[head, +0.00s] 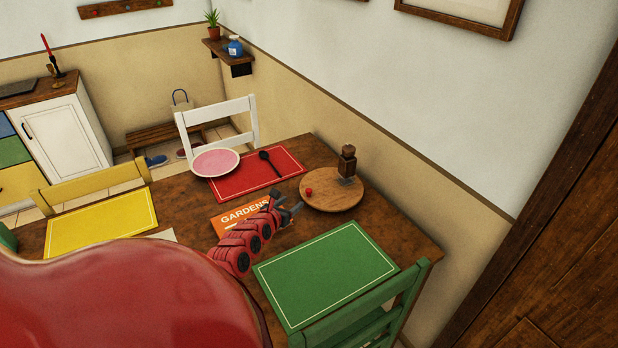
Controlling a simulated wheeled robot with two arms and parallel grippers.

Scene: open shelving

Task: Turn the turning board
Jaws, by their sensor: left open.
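The turning board (325,200) is a round wooden disc on the dark table, toward its far right corner. A brown wooden block-like object (347,160) stands on it at the back, and a small red object (308,192) sits at its left edge. My left gripper (295,211) is just left of the board at its near left side, with its dark fingers pointing toward it. It is open and holds nothing that I can see. Whether a finger touches the board's rim I cannot tell. My right gripper is not in view.
An orange "GARDENS" book (236,218) lies partly behind my left arm. A green placemat (325,275) is in front, and a red placemat (280,168) with a pink plate (215,162) and a dark spoon (270,163) is behind. Chairs (395,305) stand around the table (405,235).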

